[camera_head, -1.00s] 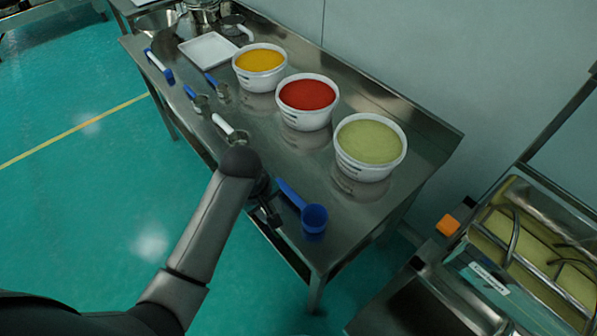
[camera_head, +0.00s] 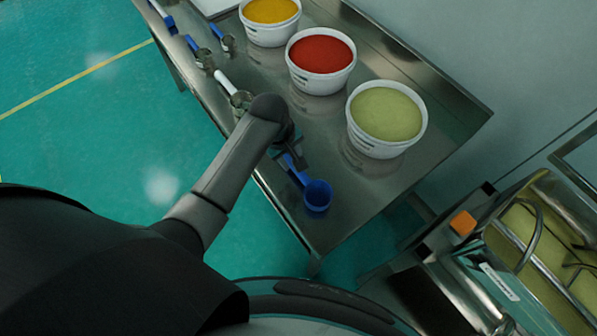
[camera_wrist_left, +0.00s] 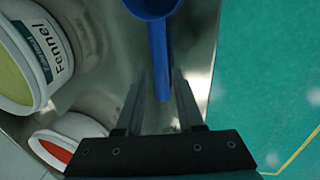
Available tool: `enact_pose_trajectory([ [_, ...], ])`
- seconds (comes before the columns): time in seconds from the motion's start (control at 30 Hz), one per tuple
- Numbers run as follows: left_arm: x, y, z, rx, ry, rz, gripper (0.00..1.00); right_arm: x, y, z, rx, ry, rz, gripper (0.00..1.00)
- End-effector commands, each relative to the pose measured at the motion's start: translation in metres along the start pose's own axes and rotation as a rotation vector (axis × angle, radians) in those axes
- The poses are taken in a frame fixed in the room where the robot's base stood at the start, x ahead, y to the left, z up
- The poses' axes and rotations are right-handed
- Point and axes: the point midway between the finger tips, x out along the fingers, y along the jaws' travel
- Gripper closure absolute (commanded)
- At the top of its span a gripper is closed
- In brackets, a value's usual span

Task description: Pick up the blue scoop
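The blue scoop (camera_head: 318,195) lies near the front corner of the steel table, its handle pointing up-left. In the left wrist view the scoop (camera_wrist_left: 158,45) has its cup at the top edge, partly cut off, and its handle runs down the picture. My left gripper (camera_wrist_left: 157,90) is open, with the handle's end showing between its two fingers. I cannot tell whether either finger touches the handle. In the head view my left gripper (camera_head: 290,154) is at the handle end, partly hidden by my forearm. My right gripper is not in view.
Tubs of green (camera_head: 387,115), red (camera_head: 321,57) and yellow (camera_head: 270,12) powder stand along the table's back. Small metal scoops (camera_head: 241,99) lie along the front edge, one close to my left arm. A machine with an orange part (camera_head: 463,223) stands right.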

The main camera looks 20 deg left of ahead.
Motion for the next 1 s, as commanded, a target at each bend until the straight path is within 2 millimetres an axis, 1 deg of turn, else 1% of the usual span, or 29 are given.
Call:
enact_pose_trajectory([
  [0.03,0.002,0.001,0.000,0.000,0.000,0.001,0.63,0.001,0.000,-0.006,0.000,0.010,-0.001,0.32],
  [0.13,0.007,0.000,0.000,0.000,0.000,0.000,0.63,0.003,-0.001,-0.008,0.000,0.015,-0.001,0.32],
  [0.4,0.043,-0.001,-0.001,0.000,-0.001,0.000,0.63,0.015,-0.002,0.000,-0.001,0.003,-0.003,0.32],
  [0.5,0.052,-0.001,0.000,0.000,0.000,0.000,0.63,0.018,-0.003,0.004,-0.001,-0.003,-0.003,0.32],
  [0.6,0.055,-0.001,0.000,0.000,0.000,0.000,0.63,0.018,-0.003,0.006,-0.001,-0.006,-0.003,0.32],
  [0.8,0.054,-0.001,0.000,0.000,0.000,0.001,0.63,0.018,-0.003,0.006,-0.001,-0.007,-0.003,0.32],
  [0.83,0.054,-0.001,0.000,0.000,0.000,0.001,0.64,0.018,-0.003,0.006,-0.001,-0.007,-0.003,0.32],
  [1.0,0.054,-0.001,0.000,0.000,0.000,0.001,0.83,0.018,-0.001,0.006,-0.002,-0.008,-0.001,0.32],
])
